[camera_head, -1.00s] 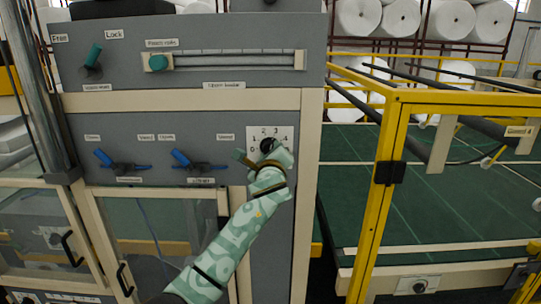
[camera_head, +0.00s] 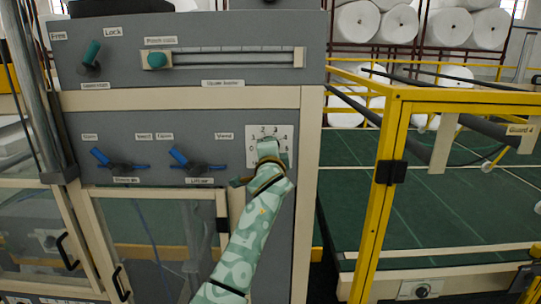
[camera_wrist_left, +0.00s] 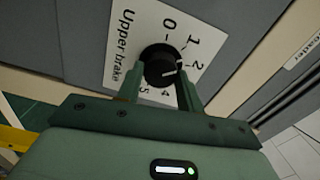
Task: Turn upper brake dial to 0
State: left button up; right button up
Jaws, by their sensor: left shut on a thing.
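The upper brake dial (camera_wrist_left: 160,66) is a round black knob with a white pointer line, on a white plate (camera_wrist_left: 122,60) labelled "Upper brake". In the left wrist view its pointer faces the side of the 2 and the partly hidden 3, away from the 0. My left gripper (camera_wrist_left: 156,84) is shut on the knob, one finger on each side. In the head view the plate (camera_head: 252,133) shows around my left gripper (camera_head: 268,150), which hides the knob. My right gripper is not in view.
Two blue-handled levers (camera_head: 108,160) (camera_head: 186,160) sit left of the dial on the same grey panel. A green slider knob (camera_head: 157,60) and a green lever (camera_head: 92,54) are above. A yellow guard frame (camera_head: 390,180) stands at the right.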

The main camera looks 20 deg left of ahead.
pick_arm(q)
jog(key=shift+f+n+b, duration=0.1)
jog(key=shift+n+b, duration=1)
jog(key=shift+n, duration=5.1)
jog(key=o, duration=1)
jog(key=shift+a, duration=0.1)
